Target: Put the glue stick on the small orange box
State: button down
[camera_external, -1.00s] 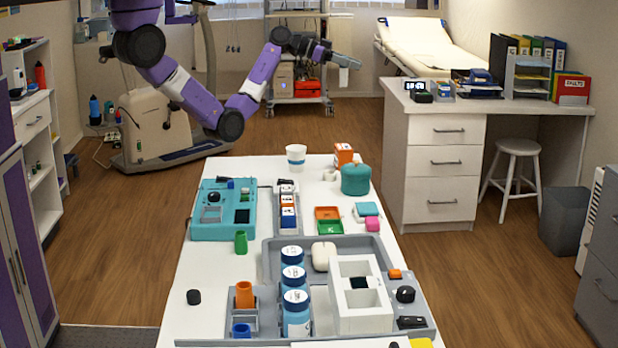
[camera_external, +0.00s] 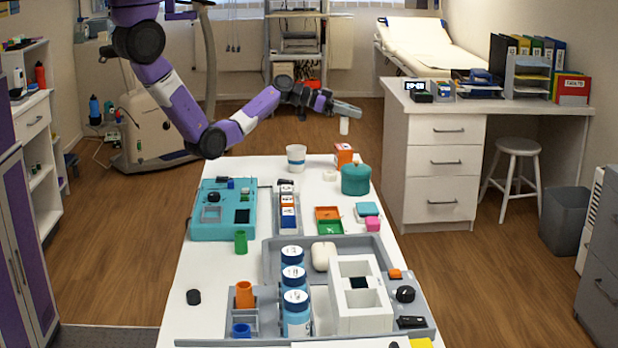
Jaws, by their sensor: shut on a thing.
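My gripper (camera_external: 345,109) is above the far end of the white table, pointing right. It is shut on a small white cylinder (camera_external: 344,127), which looks like the glue stick and hangs upright below the fingers. The small orange box (camera_external: 343,155) with a white marking stands at the table's far end, below the cylinder in the picture. A clear gap shows between the cylinder and the box. The exact depth between them is hard to tell.
A white cup (camera_external: 296,158) stands left of the box and a teal lidded pot (camera_external: 355,180) in front of it. A small white item (camera_external: 330,175) lies between them. Nearer are a teal case (camera_external: 222,225), an orange tray (camera_external: 327,212) and several blue jars.

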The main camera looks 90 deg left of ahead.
jog(key=shift+f, duration=2.1)
jog(key=shift+f, duration=0.2)
jog(key=c, duration=1.2)
grip_release()
jog(key=shift+r, duration=0.1)
jog(key=shift+r, duration=0.1)
jog(key=shift+s+r, duration=0.1)
jog(key=shift+s, duration=0.05)
jog(key=b+v, duration=0.1)
jog(key=v, duration=1)
jog(key=shift+s+r, duration=0.1)
jog(key=shift+s, duration=0.25)
